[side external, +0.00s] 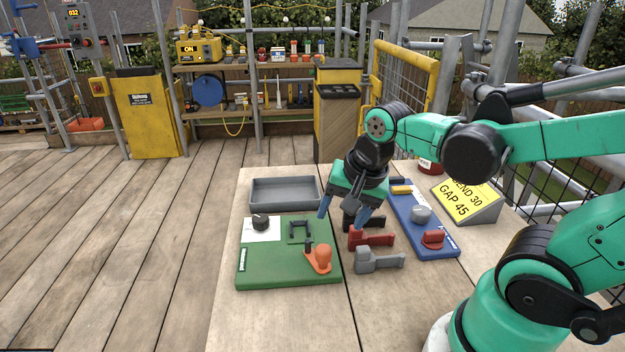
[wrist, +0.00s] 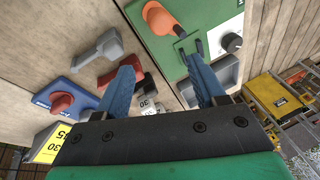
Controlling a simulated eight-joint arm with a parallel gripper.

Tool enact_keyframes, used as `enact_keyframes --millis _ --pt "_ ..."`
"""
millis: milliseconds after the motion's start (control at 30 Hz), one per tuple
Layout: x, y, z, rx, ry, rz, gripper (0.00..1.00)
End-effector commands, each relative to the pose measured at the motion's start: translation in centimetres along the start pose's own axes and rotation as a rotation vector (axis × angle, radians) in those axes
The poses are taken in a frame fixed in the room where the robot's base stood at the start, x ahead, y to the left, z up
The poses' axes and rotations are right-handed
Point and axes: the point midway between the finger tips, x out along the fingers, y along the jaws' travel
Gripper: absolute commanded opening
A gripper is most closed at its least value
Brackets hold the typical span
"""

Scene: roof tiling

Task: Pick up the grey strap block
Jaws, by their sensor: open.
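The grey strap block (side external: 378,261) lies on the wooden table, nearest the front in a row of similar blocks. It also shows at the upper left in the wrist view (wrist: 98,51). My gripper (side external: 343,210) is open and empty, with its blue fingers pointing down. It is above the table, behind and to the left of the grey block in the side view, and apart from it. In the wrist view the fingers (wrist: 162,65) spread over the table and the green board's edge, with the grey block outside them to the left.
A red block (side external: 371,238) and a black block (side external: 362,221) lie just behind the grey one. The green board (side external: 262,268) with an orange-handled part is to the left. The blue board (side external: 437,240) is to the right. A grey tray (side external: 285,206) and a yellow sign (side external: 464,200) stand farther back.

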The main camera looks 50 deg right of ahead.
Motion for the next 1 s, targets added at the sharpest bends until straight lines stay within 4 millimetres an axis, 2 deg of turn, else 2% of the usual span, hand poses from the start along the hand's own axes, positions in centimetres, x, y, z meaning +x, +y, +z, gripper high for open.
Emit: enact_keyframes --millis 100,200,300,400,500,667,1000 --pt "0.8 1.6 -0.7 0.444 -0.038 0.115 0.63" --pt "1.3 2.9 -0.9 0.781 -0.042 0.211 0.63" --pt "1.7 3.8 -1.0 1.037 -0.029 0.288 0.63" --pt "1.9 4.5 -1.1 1.200 -0.013 0.340 0.63" --pt "2.0 4.7 -1.1 1.276 -0.003 0.363 0.63" --pt "2.8 5.0 -0.9 1.294 -0.001 0.369 0.63" --pt "5.9 5.8 -0.3 1.291 -0.001 0.366 0.63"
